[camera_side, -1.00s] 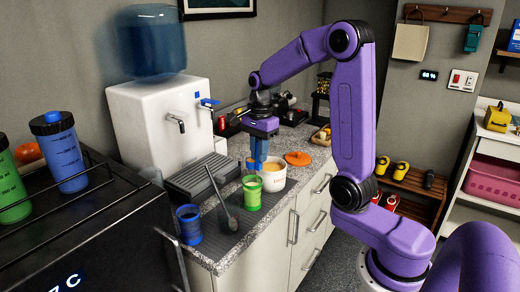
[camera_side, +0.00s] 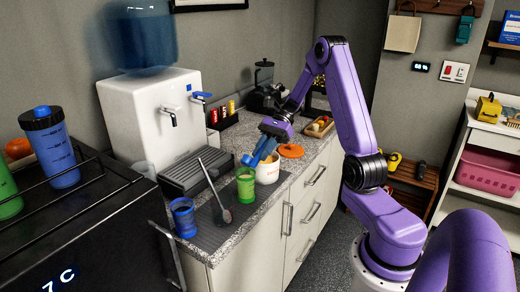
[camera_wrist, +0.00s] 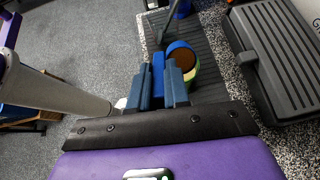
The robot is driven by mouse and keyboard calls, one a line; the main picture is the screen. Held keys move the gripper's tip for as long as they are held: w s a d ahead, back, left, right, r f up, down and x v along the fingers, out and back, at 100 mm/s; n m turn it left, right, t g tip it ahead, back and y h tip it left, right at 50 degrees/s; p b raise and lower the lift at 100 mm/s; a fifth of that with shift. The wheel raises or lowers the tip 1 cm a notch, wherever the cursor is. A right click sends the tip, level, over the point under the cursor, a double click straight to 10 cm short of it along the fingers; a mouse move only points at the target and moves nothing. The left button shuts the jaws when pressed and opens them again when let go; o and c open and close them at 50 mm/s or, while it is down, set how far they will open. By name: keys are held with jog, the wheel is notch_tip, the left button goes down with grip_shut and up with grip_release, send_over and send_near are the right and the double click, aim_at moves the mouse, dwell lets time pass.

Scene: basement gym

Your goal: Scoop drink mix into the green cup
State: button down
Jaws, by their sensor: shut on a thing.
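My gripper (camera_side: 268,148) is shut on a blue scoop (camera_side: 248,160) and tilted toward the lower left, above the counter. In the wrist view the scoop's round bowl (camera_wrist: 182,56) has an orange-brown fill, and blue fingers (camera_wrist: 158,82) close on its handle. The green cup (camera_side: 246,187) stands upright on a dark mat. The scoop is just above or beside its rim in the side view; in the wrist view the bowl covers most of the cup (camera_wrist: 193,74). The white tub (camera_side: 268,173) stands open, right of the cup, partly behind the fingers.
A blue cup (camera_side: 184,219) and a dark long-handled spoon (camera_side: 214,188) are left of the green cup on the mat (camera_side: 235,215). An orange lid (camera_side: 291,151) lies behind the tub. The water dispenser (camera_side: 150,115) and its black drip tray (camera_side: 186,178) stand behind left.

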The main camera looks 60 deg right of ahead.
jog(key=shift+d+f+y, duration=0.25)
jog(key=shift+f+y, duration=0.3)
jog(key=shift+y, duration=0.55)
jog(key=shift+d+f+y, duration=0.2)
jog(key=shift+f+y, duration=0.35)
jog(key=shift+y, duration=0.55)
jog(key=shift+a, duration=0.1)
jog(key=shift+s+a+r+n+g+h, duration=0.15)
jog(key=shift+a+r+n+g+h, duration=0.15)
jog(key=shift+a+n+g+h, duration=0.25)
jog(key=shift+s+a+r+n+g+h, duration=0.1)
jog(key=shift+a+r+n+g+h, duration=0.1)
jog(key=shift+a+n+g+h, duration=0.3)
jog(key=shift+s+a+r+n+g+h, duration=0.1)
jog(key=shift+a+r+n+g+h, duration=0.2)
jog(key=shift+h, duration=0.35)
jog(key=r+n+h, duration=0.2)
jog(key=h, duration=0.2)
jog(key=w+r+n+t+h, duration=0.1)
jog(key=r+n+h, duration=0.2)
jog(key=h, duration=0.1)
jog(key=a+r+n+h, duration=0.1)
jog(key=r+n+h, duration=0.1)
jog(key=h, duration=0.2)
jog(key=shift+w+r+t, duration=0.25)
jog(key=shift+w+r, duration=0.1)
jog(key=shift+w+r+n, duration=0.1)
jog(key=shift+r+n, duration=0.15)
jog(key=shift+r, duration=0.1)
